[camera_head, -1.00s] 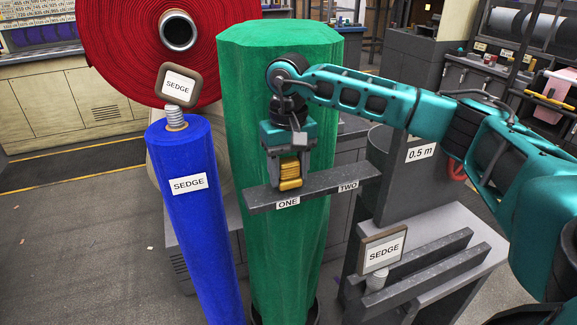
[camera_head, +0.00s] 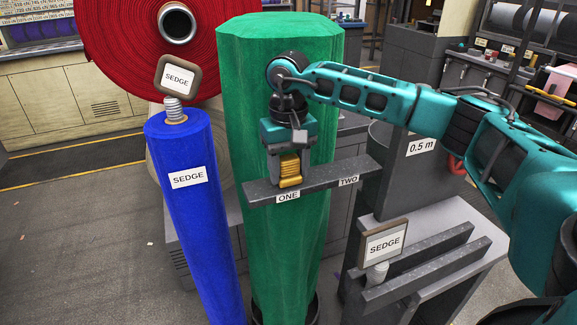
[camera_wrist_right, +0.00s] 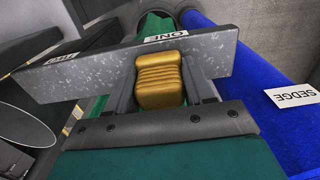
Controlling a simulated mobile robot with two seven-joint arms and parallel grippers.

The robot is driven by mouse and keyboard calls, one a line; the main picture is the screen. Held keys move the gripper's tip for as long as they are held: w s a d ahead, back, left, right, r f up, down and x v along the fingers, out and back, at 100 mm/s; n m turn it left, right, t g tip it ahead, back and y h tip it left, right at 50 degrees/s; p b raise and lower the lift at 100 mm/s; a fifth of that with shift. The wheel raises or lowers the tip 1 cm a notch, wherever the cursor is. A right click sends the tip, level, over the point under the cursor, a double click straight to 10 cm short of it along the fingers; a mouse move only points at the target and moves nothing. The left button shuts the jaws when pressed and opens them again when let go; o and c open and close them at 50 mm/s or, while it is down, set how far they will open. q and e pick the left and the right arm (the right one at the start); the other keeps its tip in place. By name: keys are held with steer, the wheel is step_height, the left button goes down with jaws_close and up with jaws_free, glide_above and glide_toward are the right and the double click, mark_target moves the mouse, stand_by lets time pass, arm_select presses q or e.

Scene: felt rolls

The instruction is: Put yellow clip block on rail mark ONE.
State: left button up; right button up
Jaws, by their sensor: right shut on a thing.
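The yellow clip block (camera_head: 289,170) is ribbed and sits between the fingers of my right gripper (camera_head: 290,178), which is shut on it. It is at the grey rail (camera_head: 330,178), right above the white ONE label (camera_head: 288,196). In the right wrist view the block (camera_wrist_right: 160,80) is between the fingers against the rail (camera_wrist_right: 100,75), near the ONE label (camera_wrist_right: 166,37). I cannot tell whether it is fully seated on the rail. The TWO label (camera_head: 348,181) is farther right on the rail. My left gripper is not in view.
A green felt roll (camera_head: 280,100) stands behind the rail, and a blue roll (camera_head: 190,220) with a SEDGE label stands to its left. A red roll (camera_head: 120,50) is at the back left. A grey stand with a SEDGE sign (camera_head: 384,243) is at the lower right.

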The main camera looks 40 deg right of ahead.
mark_target(289, 157)
steer(key=shift+f, duration=0.1)
steer(key=o, duration=1.4)
steer(key=shift+c, duration=0.2)
step_height(289, 157, up, 13)
